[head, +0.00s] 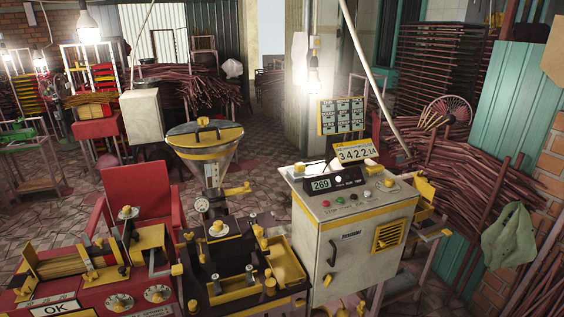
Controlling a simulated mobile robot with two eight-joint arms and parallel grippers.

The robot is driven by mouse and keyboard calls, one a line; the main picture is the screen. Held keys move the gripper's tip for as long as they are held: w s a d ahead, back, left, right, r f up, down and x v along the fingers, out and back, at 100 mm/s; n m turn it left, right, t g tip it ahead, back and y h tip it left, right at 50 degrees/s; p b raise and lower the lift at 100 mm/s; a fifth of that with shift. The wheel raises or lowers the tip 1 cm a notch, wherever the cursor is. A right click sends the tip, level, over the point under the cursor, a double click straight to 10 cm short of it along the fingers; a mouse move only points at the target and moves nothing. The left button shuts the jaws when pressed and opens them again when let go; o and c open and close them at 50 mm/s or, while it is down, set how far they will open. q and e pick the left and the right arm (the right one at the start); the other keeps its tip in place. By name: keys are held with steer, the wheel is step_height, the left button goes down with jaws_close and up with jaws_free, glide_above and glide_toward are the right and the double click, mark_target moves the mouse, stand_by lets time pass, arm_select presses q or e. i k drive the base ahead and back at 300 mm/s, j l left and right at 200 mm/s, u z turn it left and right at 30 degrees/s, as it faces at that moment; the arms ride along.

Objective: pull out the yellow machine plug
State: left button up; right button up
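The machine stands in the middle of the head view: a dark base with a funnel hopper (204,150) under a yellow lid, and a beige control cabinet (352,243) with a lit display and several coloured buttons. Several small yellow parts sit on it. One is a yellow fitting (238,190) sticking out right of the hopper's neck; another is a yellow block (424,188) at the cabinet's right side. I cannot tell which yellow part is the plug. Neither of my grippers shows in this view.
A red machine with dials (120,302) stands at the front left, with a red chair (139,195) behind it. Bundles of brown sticks (455,170) and a green bag (510,236) are at the right. Tiled floor (270,160) is open behind the machine.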

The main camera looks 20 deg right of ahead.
mark_target(301, 167)
steer(key=i+l+u, duration=0.15)
steer(key=l, duration=0.2)
steer(key=i+l+u, duration=0.15)
steer(key=l, duration=0.15)
steer(key=l+u, duration=0.15)
steer(key=l, duration=0.2)
steer(key=i+l+u, duration=0.15)
steer(key=l, duration=0.25)
